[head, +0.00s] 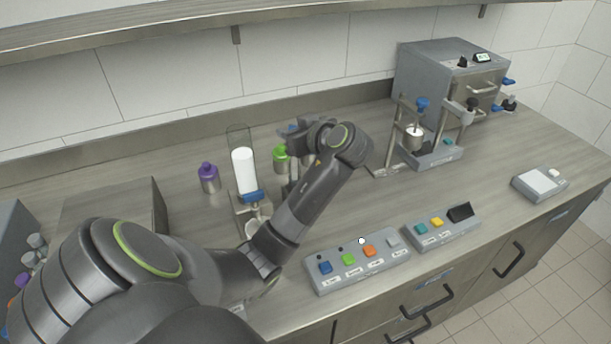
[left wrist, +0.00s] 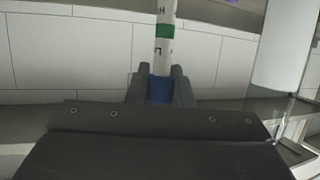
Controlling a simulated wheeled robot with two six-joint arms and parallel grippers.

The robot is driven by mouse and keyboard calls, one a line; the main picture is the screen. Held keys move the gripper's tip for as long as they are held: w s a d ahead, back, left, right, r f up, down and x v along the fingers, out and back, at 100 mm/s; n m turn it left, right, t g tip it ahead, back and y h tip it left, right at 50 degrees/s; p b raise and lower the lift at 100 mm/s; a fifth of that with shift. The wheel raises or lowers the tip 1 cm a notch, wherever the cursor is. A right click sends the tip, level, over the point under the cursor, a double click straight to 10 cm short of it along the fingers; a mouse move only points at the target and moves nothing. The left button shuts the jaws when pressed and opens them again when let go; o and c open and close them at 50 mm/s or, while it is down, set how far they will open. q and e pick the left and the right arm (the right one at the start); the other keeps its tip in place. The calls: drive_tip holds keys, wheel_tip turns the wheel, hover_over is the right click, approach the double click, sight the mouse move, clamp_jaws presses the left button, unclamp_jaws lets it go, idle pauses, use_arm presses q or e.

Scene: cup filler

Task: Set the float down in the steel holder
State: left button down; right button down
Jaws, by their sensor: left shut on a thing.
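The float shows in the left wrist view as an upright white stem (left wrist: 165,48) with a green band, dark letters and a blue lower part (left wrist: 160,89). My left gripper (left wrist: 160,90) is shut on the blue part, with a finger on each side. In the head view my left gripper (head: 305,132) is above the back of the counter, beside the green-capped bottle, and the float cannot be made out there. I cannot pick out the steel holder for certain; my arm covers part of the counter below the gripper. My right gripper is not in view.
A clear tube with white filling (head: 243,168) stands left of my gripper, and it also shows in the left wrist view (left wrist: 283,50). Purple-capped (head: 208,180) and green-capped (head: 280,158) bottles stand nearby. Button panels (head: 357,262) lie in front; a steel stand (head: 430,155) is right.

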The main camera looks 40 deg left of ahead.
sight(295, 160)
use_arm(q)
drive_tip(key=f, duration=0.3)
drive_tip(key=shift+s+a, duration=0.1)
drive_tip(key=shift+s, duration=0.1)
wheel_tip(295, 160, down, 4)
drive_tip(key=shift+w+f+p, duration=0.1)
drive_tip(key=shift+f+p, duration=0.15)
drive_tip(key=shift+p, duration=0.25)
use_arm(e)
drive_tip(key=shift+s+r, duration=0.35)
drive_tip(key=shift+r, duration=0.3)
use_arm(q)
drive_tip(key=shift+f, duration=0.1)
drive_tip(key=shift+f, duration=0.15)
drive_tip(key=c, duration=1.3)
unclamp_jaws()
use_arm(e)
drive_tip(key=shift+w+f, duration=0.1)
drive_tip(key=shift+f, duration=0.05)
